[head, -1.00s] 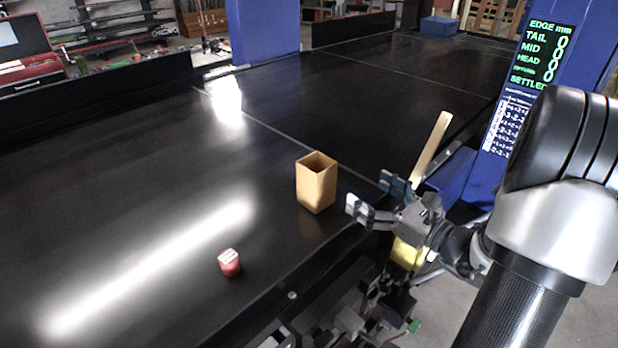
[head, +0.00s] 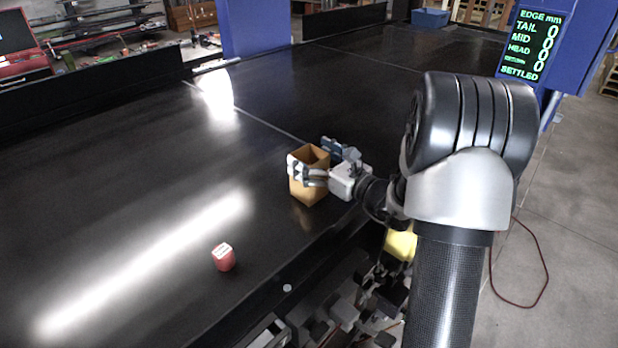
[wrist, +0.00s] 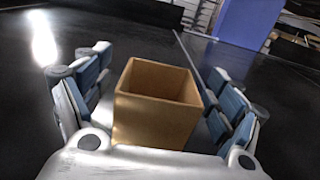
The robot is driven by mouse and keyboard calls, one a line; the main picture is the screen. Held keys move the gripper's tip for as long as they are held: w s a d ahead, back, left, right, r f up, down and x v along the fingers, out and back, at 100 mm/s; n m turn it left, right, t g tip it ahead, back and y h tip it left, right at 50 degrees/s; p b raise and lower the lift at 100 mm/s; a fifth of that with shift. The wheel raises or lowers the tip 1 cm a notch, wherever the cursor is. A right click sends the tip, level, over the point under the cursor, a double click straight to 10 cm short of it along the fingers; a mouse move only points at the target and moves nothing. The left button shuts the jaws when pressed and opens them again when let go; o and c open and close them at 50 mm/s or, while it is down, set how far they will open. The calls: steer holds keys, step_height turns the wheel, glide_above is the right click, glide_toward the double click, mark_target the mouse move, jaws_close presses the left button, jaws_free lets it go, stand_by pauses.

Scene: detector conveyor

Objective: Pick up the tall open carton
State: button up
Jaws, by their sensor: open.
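The tall open carton (head: 308,190) is tan and stands upright on the black conveyor belt, near its front edge. Its open top faces up. My gripper (head: 318,162) is open around the carton, with one finger on each side. In the wrist view the carton (wrist: 155,118) stands between the two open fingers of my gripper (wrist: 160,105). A gap shows on its left side; the right finger is closer. I cannot tell whether that finger touches it. Part of the carton's side is hidden by the near finger in the head view.
A small red object with a white top (head: 223,258) sits on the belt (head: 120,220) to the front left. A blue post with a green-lettered display (head: 528,45) stands at the right. A blue bin (head: 430,18) is at the far end. The belt's middle is clear.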

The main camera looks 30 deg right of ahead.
steer(key=shift+w+a, duration=0.1)
steer(key=shift+w, duration=0.3)
steer(key=shift+c, duration=0.2)
steer(key=c, duration=1.3)
steer(key=shift+c, duration=0.5)
steer(key=shift+r, duration=0.15)
